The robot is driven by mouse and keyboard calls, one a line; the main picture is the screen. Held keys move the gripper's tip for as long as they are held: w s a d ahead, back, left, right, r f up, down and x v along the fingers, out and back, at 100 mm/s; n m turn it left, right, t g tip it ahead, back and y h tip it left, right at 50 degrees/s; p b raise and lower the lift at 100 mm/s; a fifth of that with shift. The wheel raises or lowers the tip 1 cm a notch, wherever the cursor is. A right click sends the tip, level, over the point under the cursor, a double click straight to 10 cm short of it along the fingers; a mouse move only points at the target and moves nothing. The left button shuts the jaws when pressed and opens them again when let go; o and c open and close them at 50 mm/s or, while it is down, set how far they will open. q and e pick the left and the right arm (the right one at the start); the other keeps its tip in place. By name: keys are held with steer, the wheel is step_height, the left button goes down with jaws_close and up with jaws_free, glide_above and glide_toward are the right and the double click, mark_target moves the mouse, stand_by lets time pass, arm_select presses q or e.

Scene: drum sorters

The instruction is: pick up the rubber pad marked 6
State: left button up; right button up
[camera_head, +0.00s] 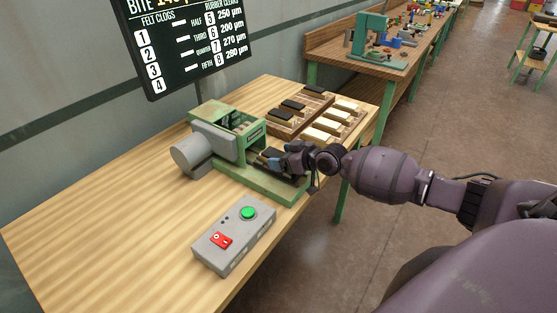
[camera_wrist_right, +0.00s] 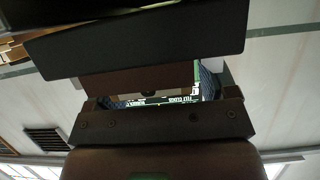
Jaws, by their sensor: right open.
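Several blocks with dark tops (camera_head: 292,105) sit in the brown tray at the back right of the bench; their marks are too small to read, so I cannot tell which is 6. My right gripper (camera_head: 268,161) is at the front right of the green machine, beside a dark block with a tan edge (camera_head: 271,153). In the right wrist view a large dark block with a brown lower part (camera_wrist_right: 145,42) lies just beyond my open right gripper (camera_wrist_right: 160,94), whose blue pads stand apart. Any contact is hidden. My left gripper is not in view.
The green machine (camera_head: 262,182) with a grey cylinder (camera_head: 190,155) stands mid-bench. Cream-topped blocks (camera_head: 331,124) sit beside the dark ones. A grey control box (camera_head: 235,235) with green and red buttons is at the front. The wooden bench (camera_head: 110,215) is clear at left.

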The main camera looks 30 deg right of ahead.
steer(key=c, duration=1.1)
steer(key=shift+c, duration=0.2)
steer(key=shift+r, duration=0.15)
